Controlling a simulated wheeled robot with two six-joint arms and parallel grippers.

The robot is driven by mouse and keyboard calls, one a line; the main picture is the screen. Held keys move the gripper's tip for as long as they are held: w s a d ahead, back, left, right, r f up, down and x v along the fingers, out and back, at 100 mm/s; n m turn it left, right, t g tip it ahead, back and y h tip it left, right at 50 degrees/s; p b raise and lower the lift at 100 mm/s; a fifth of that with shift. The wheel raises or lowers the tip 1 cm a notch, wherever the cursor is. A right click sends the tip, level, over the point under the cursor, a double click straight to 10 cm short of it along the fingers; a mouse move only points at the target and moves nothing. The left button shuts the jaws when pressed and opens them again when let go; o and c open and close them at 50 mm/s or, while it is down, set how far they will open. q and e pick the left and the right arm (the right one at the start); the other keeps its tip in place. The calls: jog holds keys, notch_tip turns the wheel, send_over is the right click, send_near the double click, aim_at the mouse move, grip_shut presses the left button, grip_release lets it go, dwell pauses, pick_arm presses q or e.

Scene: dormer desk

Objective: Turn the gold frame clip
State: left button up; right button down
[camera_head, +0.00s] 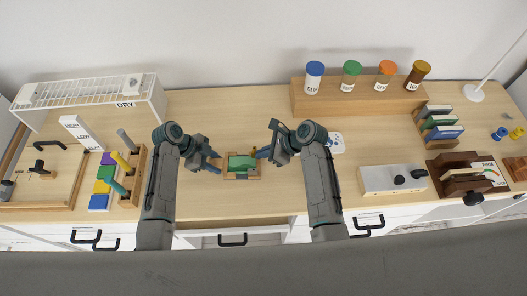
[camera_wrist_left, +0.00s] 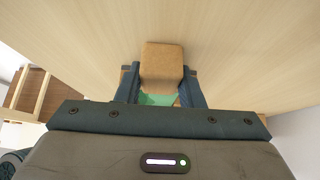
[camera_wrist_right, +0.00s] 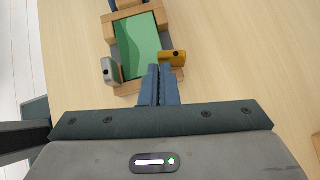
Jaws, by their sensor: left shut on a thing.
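A small wooden frame with a green panel (camera_head: 241,163) sits on the desk between my grippers; it also shows in the right wrist view (camera_wrist_right: 138,45). The gold frame clip (camera_wrist_right: 174,57) is at the frame's right corner in that view, lying crosswise. A silver clip (camera_wrist_right: 109,71) is at the opposite corner. My right gripper (camera_wrist_right: 159,70) has its fingers together, with the tips right beside the gold clip; I cannot tell whether they touch it. My left gripper (camera_wrist_left: 160,88) is shut on a wooden block (camera_wrist_left: 162,62) at the frame's other end.
A peg rack (camera_head: 130,175) with coloured blocks stands left of my left arm. A wooden shelf (camera_head: 335,98) with several capped jars is at the back. A white box (camera_head: 385,179) with dark knobs is to the right. Desk around the frame is clear.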

jog(key=shift+s+a, duration=0.25)
jog(key=shift+a, duration=0.1)
jog(key=shift+s+a, duration=0.25)
jog(key=shift+a, duration=0.35)
dwell(0.6)
